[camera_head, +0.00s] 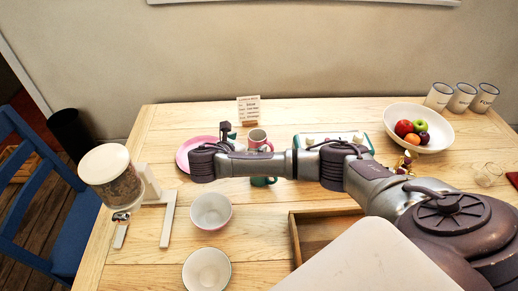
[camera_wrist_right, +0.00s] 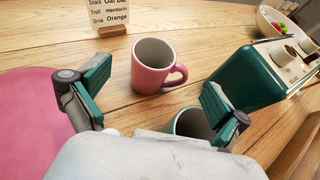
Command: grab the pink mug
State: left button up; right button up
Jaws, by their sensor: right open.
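The pink mug (camera_head: 257,138) stands upright on the wooden table, partly hidden behind my right arm in the head view. In the right wrist view the pink mug (camera_wrist_right: 150,68) is empty, with its handle toward the right. My right gripper (camera_head: 226,131) is open and empty. In the wrist view its two green-padded fingers (camera_wrist_right: 156,88) are spread wide, with the mug beyond them and roughly between them. No contact with the mug shows. My left gripper is not in view.
A pink plate (camera_wrist_right: 28,125) lies left of the mug, and a green toaster (camera_wrist_right: 250,78) stands to its right. A green mug (camera_wrist_right: 190,122) is close by the right finger. A menu card (camera_head: 249,108) stands behind.

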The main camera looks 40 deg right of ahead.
aim_at(264, 135)
jog(key=x, duration=0.5)
jog(key=shift+w+d+f, duration=0.1)
jog(key=shift+d+f, duration=0.1)
jog(key=shift+d, duration=0.05)
grip_shut()
dwell(0.4)
jog(key=shift+r, duration=0.1)
